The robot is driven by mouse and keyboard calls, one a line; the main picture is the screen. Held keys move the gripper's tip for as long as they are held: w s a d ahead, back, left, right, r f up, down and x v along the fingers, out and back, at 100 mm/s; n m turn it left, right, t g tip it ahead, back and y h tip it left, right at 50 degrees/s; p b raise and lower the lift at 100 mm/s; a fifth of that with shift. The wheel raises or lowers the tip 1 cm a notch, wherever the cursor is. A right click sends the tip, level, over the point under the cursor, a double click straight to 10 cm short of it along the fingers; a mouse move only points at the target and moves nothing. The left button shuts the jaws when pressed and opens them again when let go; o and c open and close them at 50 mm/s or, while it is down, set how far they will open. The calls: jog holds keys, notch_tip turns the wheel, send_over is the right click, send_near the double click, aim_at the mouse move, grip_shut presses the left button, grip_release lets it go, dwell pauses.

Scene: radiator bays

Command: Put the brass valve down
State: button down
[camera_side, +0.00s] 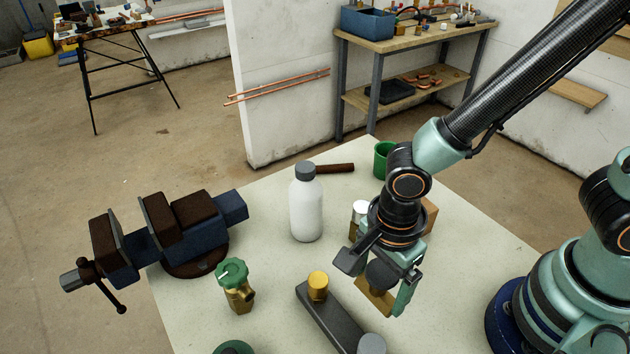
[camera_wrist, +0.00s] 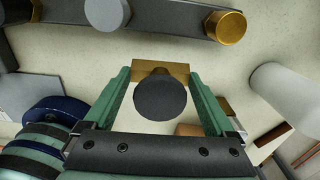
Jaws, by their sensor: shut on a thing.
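The brass valve (camera_side: 373,300) has a brass body and a dark round knob, and it sits between the fingers of my gripper (camera_side: 384,270). My gripper is shut on it, low over the pale table (camera_side: 270,262). I cannot tell whether the valve touches the table. In the wrist view the dark knob of the valve (camera_wrist: 160,98) hides part of its brass body, between the green fingers of my gripper (camera_wrist: 160,92). Another valve (camera_side: 236,290), with a green knob and brass body, stands to the left.
A dark grey bar (camera_side: 329,318) with a brass cap and a grey cap lies just left of the held valve. A white bottle (camera_side: 306,210), a vise (camera_side: 170,230) and a green cup (camera_side: 384,160) stand around. A brown block (camera_side: 431,214) is behind my gripper. Bare table lies right of it.

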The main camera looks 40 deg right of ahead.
notch_tip(320, 180, up, 14)
jog(key=w+d+r+n, duration=0.2)
jog(key=w+d+n, duration=1.4)
jog(key=d, duration=0.3)
jog(key=shift+w+r+n, duration=0.3)
jog(key=shift+w+n, duration=0.05)
jog(key=shift+n, duration=0.55)
jog(key=w+a, duration=1.3)
jog(key=a, duration=0.2)
jog(key=f, duration=2)
jog(key=shift+a+f, duration=0.2)
jog(key=shift+f, duration=0.15)
jog(key=shift+f, duration=0.1)
